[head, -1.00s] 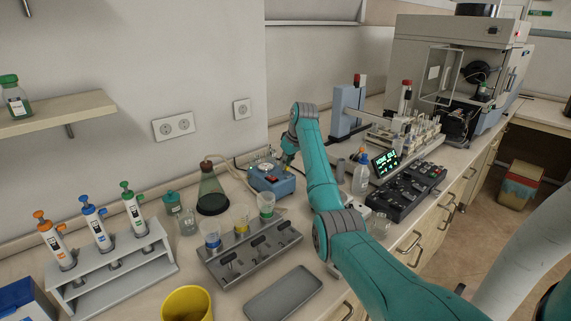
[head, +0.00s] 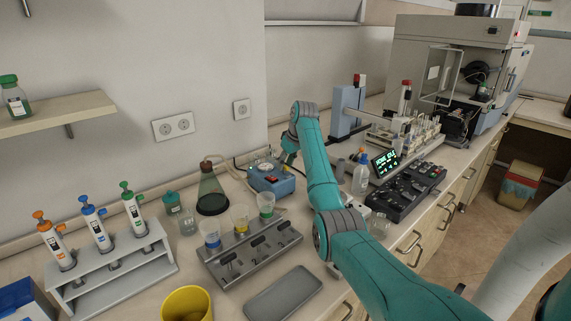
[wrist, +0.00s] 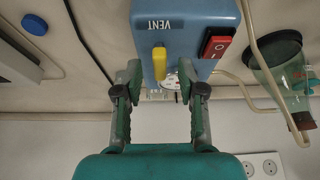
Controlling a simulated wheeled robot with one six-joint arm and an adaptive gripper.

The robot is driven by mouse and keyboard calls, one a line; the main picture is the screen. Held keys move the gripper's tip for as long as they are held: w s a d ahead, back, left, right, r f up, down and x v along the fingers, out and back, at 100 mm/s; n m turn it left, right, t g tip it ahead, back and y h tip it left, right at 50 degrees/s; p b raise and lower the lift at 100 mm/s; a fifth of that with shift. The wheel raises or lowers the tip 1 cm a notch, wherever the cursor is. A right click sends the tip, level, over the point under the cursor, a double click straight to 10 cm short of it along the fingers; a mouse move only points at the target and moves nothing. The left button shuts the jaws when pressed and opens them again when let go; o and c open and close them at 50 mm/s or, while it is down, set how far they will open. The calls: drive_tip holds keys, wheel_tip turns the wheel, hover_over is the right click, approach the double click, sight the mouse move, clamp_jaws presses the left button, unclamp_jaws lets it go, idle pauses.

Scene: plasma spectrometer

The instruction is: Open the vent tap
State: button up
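The blue pump box (head: 271,180) stands on the bench by the back wall, with a red switch and a hose to a flask. In the wrist view, its blue face (wrist: 190,45) carries an upside-down VENT label, a red rocker switch (wrist: 217,43) and a yellow vent tap (wrist: 159,64). The tap's lever lies along the picture's vertical. My gripper (wrist: 160,76) is open, with one finger on each side of the tap and a visible gap to it. In the head view my gripper is mostly hidden behind the wrist, and the tap cannot be made out.
A dark-bottomed flask (head: 211,190) stands left of the pump. A rack with several beakers (head: 250,256) is in front. A squeeze bottle (head: 361,175) and a black control panel (head: 408,192) lie right of my arm. Power sockets (head: 174,126) are on the wall.

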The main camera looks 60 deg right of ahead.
drive_tip(key=v, duration=1.1)
drive_tip(key=shift+s+r, duration=0.2)
drive_tip(key=shift+r, duration=0.05)
